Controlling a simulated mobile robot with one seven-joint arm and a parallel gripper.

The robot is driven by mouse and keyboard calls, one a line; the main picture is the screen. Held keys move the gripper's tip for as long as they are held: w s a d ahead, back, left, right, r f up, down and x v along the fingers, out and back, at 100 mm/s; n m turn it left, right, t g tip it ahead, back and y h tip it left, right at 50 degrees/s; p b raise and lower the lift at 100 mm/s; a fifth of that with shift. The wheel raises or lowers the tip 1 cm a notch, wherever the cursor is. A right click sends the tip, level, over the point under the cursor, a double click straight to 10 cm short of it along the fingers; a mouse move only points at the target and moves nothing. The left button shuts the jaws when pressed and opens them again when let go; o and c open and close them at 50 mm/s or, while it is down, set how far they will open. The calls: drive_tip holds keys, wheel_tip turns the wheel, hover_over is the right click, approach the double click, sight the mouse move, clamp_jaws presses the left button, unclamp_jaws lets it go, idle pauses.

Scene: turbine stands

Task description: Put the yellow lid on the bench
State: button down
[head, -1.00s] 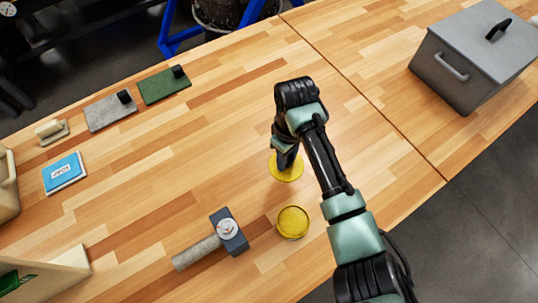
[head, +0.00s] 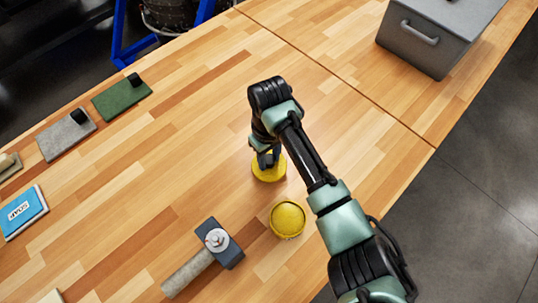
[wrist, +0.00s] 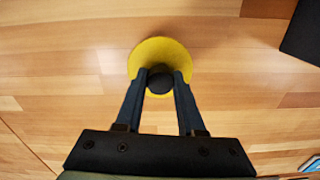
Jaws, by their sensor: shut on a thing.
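The yellow lid (head: 271,176) is a round disc with a dark knob (wrist: 160,80), low over the wooden bench (head: 330,130) in the head view. I cannot tell whether its underside touches the wood. My gripper (head: 266,159) is above the lid, its fingers shut on the knob. The wrist view shows the two fingers on either side of the knob, with the yellow disc (wrist: 160,48) beyond them. A round yellow tin (head: 288,220) stands on the bench a short way from the lid, nearer the front edge and apart from it.
A hammer (head: 219,243) lies left of the tin. A blue booklet (head: 24,212), a grey pad (head: 66,135) and a green pad (head: 121,97) lie along the left. A grey metal box (head: 437,35) stands at the upper right. Bench around the lid is mostly clear.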

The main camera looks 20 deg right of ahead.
sight(269, 159)
drive_tip(key=shift+f+b, duration=0.3)
drive_tip(key=shift+f, duration=0.55)
drive_tip(key=shift+f, duration=0.35)
drive_tip(key=shift+c, duration=1.4)
unclamp_jaws()
wheel_tip(269, 159, up, 7)
drive_tip(key=p, duration=0.7)
drive_tip(key=shift+r, duration=0.1)
